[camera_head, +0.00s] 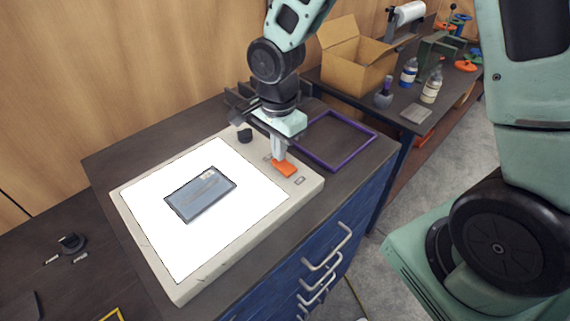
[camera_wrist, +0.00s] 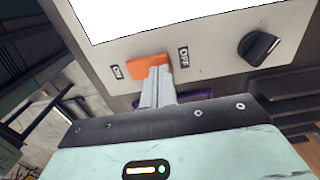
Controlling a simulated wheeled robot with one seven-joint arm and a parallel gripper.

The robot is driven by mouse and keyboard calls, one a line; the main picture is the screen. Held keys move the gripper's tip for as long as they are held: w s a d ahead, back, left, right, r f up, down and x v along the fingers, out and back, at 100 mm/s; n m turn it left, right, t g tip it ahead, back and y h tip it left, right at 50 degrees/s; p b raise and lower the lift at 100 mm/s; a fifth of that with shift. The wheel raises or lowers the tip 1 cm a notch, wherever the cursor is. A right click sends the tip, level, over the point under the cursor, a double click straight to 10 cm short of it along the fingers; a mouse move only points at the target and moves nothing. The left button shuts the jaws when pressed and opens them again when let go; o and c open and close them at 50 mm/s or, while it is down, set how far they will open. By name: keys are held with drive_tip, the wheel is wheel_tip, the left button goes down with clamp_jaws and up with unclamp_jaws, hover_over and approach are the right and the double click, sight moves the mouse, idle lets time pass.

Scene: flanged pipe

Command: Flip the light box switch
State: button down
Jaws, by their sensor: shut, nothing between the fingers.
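The light box (camera_head: 180,279) lies on the dark cabinet top, and its panel glows bright white. Its orange rocker switch (camera_head: 285,168) sits on the right strip of the frame. In the wrist view the orange switch (camera_wrist: 149,66) lies between an "ON" label (camera_wrist: 116,72) and an "OFF" label (camera_wrist: 183,57). My gripper (camera_head: 279,157) is shut and empty, pointing down at the switch. In the wrist view my fingertips (camera_wrist: 158,72) overlap the right part of the switch, on the "OFF" side. I cannot tell whether they touch it. The fingers hide part of the switch.
A black knob (camera_head: 244,135) stands on the light box beyond the switch. A grey-blue plate (camera_head: 200,196) lies on the glowing panel. A purple frame (camera_head: 366,151) lies right of the box. A cardboard box (camera_head: 352,68) and bottles (camera_head: 431,87) stand on the far bench.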

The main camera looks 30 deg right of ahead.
drive_tip(key=shift+f+b, duration=0.4)
drive_tip(key=shift+f, duration=0.05)
drive_tip(key=shift+r, duration=0.1)
drive_tip(key=shift+r+p, duration=2.6)
drive_tip(key=shift+r, duration=0.9)
drive_tip(key=shift+s+a+f+n+b, duration=0.1)
drive_tip(key=shift+s+a+n+b, duration=0.1)
drive_tip(key=shift+n+b, duration=0.1)
drive_tip(key=s+a+n+b, duration=0.3)
drive_tip(key=s+n+b, duration=0.1)
drive_tip(key=s+n, duration=0.6)
drive_tip(key=s+a+f+n+b, duration=0.1)
drive_tip(key=s+a+n+b, duration=0.2)
drive_tip(key=s+n, duration=0.6)
drive_tip(key=n+b, duration=0.1)
drive_tip(key=n, duration=0.1)
drive_tip(key=shift+s+n+y+b, duration=0.3)
drive_tip(key=shift+s+b, duration=0.05)
